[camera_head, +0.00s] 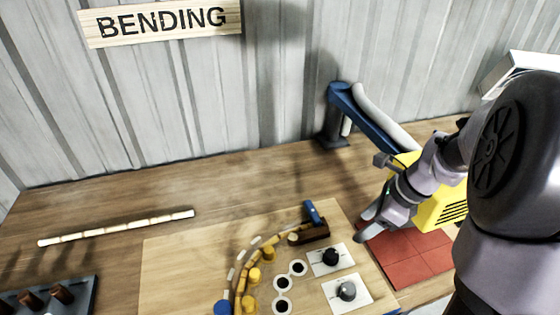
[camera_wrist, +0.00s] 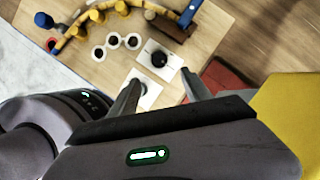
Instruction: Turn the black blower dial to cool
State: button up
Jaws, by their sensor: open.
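A black dial (camera_head: 330,257) sits on a white plate at the right side of the wooden board. It also shows in the wrist view (camera_wrist: 159,59), just beyond my fingertips. A second, greyer dial (camera_head: 346,290) sits on another white plate nearer the front. In the wrist view that second plate (camera_wrist: 150,95) is partly hidden by my left finger. The markings on both plates are too small to read. My gripper (camera_head: 368,238) is open and empty, above and to the right of the dials. It also shows in the wrist view (camera_wrist: 160,76), touching neither dial.
The board (camera_head: 180,255) carries yellow pegs (camera_head: 254,275) along a curved strip, a brown block with a blue lever (camera_head: 314,213) and ringed holes. A red tiled pad (camera_head: 410,262) and a yellow machine (camera_head: 440,208) stand right. A rattan pole (camera_head: 115,227) lies left.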

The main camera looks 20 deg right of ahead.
jog(key=b, duration=0.3)
send_near(333, 254)
jog(key=b+x, duration=0.5)
jog(key=x, duration=0.4)
jog(key=shift+f, duration=0.1)
jog(key=shift+w, duration=0.1)
grip_shut()
